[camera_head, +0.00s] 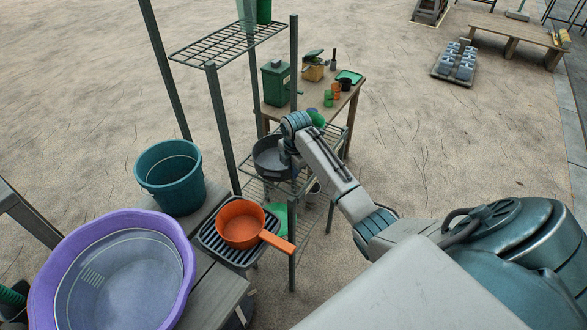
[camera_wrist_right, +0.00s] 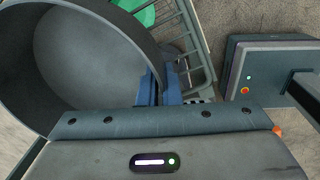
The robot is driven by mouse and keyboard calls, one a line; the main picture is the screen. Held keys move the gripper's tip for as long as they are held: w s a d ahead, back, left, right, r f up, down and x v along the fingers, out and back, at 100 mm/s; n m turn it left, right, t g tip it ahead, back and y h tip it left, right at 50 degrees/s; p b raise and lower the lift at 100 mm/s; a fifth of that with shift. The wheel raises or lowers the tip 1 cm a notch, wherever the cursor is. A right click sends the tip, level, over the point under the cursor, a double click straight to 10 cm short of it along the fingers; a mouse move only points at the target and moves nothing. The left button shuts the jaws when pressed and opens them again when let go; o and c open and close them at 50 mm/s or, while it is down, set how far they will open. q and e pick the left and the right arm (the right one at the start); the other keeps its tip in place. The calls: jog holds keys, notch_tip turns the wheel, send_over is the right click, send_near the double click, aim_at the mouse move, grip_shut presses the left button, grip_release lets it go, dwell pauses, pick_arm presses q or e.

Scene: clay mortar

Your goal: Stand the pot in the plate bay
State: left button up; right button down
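The dark grey round pot (camera_head: 268,158) is at the middle wire shelf of the green metal rack; I cannot tell whether it rests on the shelf or hangs just above it. My right gripper (camera_head: 290,160) is at the pot's right side. In the right wrist view, its blue fingers (camera_wrist_right: 159,88) are closed on either side of the pot's wall, and the pot (camera_wrist_right: 85,50) opens toward the camera, empty. An orange saucepan (camera_head: 240,224) sits in a dark slatted drying rack (camera_head: 213,247) on the bench. I cannot tell which part is the plate bay. My left gripper is out of view.
Rack posts (camera_head: 222,125) stand close around the pot. A teal bucket (camera_head: 170,175) and a purple basin (camera_head: 170,220) stand on the left bench. A wooden table (camera_head: 285,112) behind carries a green box (camera_head: 275,82) and cups. Open ground lies right.

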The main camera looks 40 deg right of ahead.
jog(key=shift+f, duration=0.2)
jog(key=c, duration=2.1)
grip_release()
jog(key=shift+f, duration=0.15)
jog(key=o, duration=0.5)
jog(key=shift+s+r+b, duration=0.2)
jog(key=shift+r+b, duration=0.2)
jog(key=shift+r, duration=2.7)
jog(key=shift+s+r+b, duration=0.2)
jog(key=shift+r+b, duration=0.15)
jog(key=shift+r, duration=2.75)
jog(key=shift+f, duration=0.1)
